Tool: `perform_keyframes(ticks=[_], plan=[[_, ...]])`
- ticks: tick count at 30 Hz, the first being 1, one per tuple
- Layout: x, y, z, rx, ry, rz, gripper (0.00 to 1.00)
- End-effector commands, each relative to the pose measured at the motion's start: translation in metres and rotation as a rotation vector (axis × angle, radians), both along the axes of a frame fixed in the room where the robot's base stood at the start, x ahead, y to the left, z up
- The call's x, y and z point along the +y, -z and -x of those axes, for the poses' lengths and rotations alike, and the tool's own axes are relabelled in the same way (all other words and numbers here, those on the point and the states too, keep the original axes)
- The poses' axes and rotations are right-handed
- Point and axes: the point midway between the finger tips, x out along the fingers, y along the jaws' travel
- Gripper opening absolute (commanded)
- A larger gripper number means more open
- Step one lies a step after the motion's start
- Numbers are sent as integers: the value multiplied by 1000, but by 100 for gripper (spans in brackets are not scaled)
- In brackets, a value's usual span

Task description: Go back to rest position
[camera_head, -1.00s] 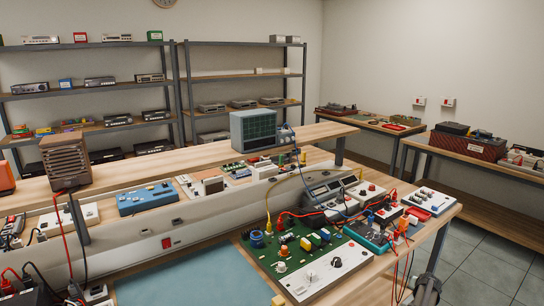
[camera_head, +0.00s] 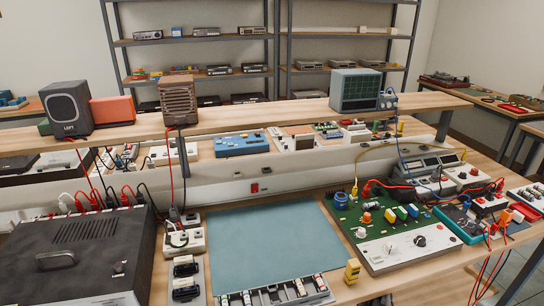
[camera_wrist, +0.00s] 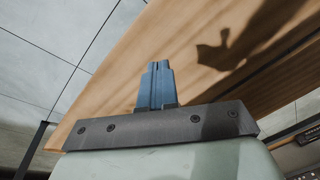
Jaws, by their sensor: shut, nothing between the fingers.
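My gripper (camera_wrist: 156,84) shows in the wrist view, its two blue fingers closed together with nothing between them. It is above or beside a wooden bench top (camera_wrist: 190,45), on which a dark shadow falls. The gap between fingers and wood is hard to judge. I cannot make out the gripper clearly in the head view. The bench in the head view carries a green circuit board (camera_head: 372,212) with a white control panel, and a blue-grey mat (camera_head: 270,245) left of it.
A black box with cables (camera_head: 75,260) stands at lower left. Speakers (camera_head: 67,108) and an oscilloscope (camera_head: 356,90) stand on the raised shelf. Red and blue cables hang near the right edge. The mat is mostly bare. Floor tiles (camera_wrist: 45,50) lie beyond the bench edge.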

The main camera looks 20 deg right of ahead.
Motion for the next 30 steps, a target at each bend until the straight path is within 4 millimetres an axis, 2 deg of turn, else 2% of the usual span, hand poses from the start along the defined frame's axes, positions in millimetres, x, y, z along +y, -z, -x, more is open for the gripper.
perform_keyframes(ticks=[1,6,11,15,24,30], plan=[[28,3,5,25,-32,-16,0],[106,17,25,115,-131,-59,0],[171,25,53,205,-223,-88,0],[222,28,84,288,-303,-107,0],[305,24,165,475,-467,-119,0],[339,12,216,601,-558,-109,0]])
